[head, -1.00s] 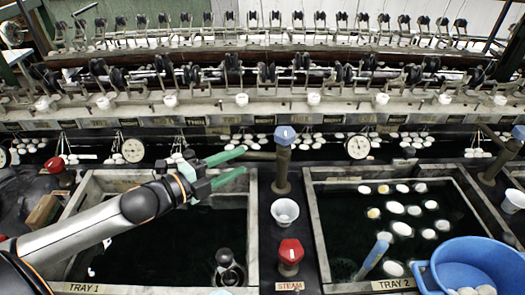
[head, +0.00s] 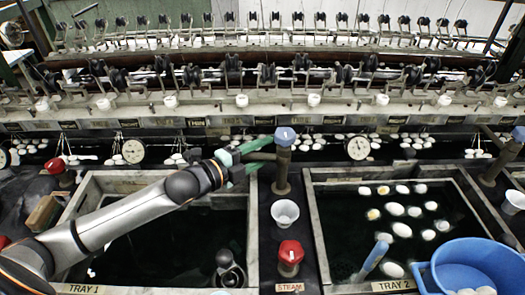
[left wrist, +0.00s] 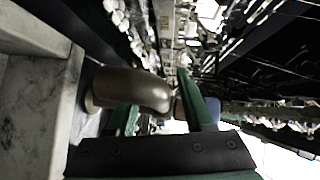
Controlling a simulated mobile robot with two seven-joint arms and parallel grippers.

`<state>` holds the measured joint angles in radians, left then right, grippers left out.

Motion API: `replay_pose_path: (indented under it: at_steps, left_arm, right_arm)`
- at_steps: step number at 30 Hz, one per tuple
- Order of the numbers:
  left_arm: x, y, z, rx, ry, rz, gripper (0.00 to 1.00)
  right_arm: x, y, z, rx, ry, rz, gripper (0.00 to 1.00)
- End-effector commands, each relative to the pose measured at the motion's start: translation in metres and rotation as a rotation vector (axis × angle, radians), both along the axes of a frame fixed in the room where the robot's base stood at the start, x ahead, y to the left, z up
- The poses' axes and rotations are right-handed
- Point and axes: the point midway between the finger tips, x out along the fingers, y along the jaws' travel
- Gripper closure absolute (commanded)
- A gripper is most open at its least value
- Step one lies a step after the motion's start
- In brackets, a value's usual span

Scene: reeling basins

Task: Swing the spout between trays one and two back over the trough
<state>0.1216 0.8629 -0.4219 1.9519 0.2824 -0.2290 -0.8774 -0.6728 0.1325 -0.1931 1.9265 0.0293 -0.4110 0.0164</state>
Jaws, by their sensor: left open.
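In the left wrist view the pipe (left wrist: 140,92) shows large by the fingertips; contact cannot be told. The dark trough (head: 225,149) runs behind the trays. My right gripper is not in view.
A red steam knob (head: 290,252) and a white cup (head: 285,212) stand on the divider. Tray two (head: 318,225) holds floating cocoons, with a blue basin (head: 470,262) at its front right. A white dial (head: 358,147) stands behind.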

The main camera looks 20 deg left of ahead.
Motion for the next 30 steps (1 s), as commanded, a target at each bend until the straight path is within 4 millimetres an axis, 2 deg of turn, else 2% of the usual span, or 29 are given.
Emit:
replay_pose_path:
  at_steps: [6, 20, 30]
  left_arm:
    - [0.0002, -0.0001, 0.0001, 0.000, 0.000, 0.000, 0.48]
    - [0.0000, 0.0001, 0.0001, 0.000, 0.000, 0.000, 1.00]
    - [-0.0001, 0.0003, -0.0001, 0.000, 0.000, 0.000, 1.00]
  right_arm:
    - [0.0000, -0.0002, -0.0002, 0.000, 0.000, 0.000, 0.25]
    - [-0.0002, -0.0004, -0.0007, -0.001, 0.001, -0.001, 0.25]
    - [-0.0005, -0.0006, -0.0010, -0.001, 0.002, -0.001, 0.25]
